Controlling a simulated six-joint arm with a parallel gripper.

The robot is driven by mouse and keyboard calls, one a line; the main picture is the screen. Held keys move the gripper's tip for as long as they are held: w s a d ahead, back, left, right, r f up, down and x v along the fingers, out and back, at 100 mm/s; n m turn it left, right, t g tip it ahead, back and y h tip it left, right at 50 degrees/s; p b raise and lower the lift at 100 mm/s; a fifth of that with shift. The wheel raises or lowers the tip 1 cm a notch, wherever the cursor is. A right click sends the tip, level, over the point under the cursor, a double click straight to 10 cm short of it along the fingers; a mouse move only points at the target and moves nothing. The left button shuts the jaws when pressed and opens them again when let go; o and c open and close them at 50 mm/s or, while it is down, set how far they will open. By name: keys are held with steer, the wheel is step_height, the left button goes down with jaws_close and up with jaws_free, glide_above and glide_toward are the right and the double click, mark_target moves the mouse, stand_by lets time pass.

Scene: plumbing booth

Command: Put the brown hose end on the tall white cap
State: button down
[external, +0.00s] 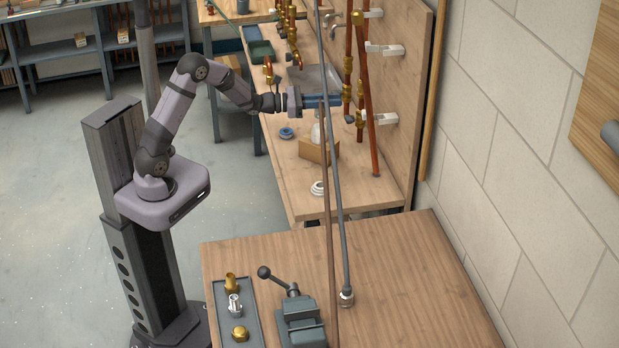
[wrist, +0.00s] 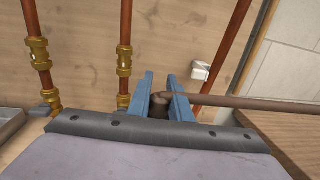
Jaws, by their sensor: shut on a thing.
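My gripper (external: 336,100) is at the end of the outstretched arm, level with the upright pipes over the back bench. In the wrist view my gripper (wrist: 162,90) has its two blue fingers closed on the brown hose end (wrist: 159,104). The brown hose (wrist: 245,103) runs off to the right there. In the external view the brown hose (external: 327,200) hangs down past the front bench. A tall whitish, shiny cap (external: 235,304) stands in the middle of a grey tray (external: 253,318) on the front bench, well away from my gripper.
Brass fittings (external: 231,283) and (external: 239,333) share the tray. A grey vise (external: 300,322) stands beside it. A grey hose (external: 336,190) with a metal end hangs near the brown one. Copper pipes (wrist: 125,60) and a back panel stand close to my gripper. The front bench's right side is clear.

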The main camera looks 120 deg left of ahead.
steer(key=shift+f, duration=1.8)
steer(key=shift+f, duration=0.2)
steer(key=c, duration=1.6)
jaws_free()
steer(key=shift+r, duration=0.2)
steer(key=b+v, duration=0.2)
steer(key=v, duration=1)
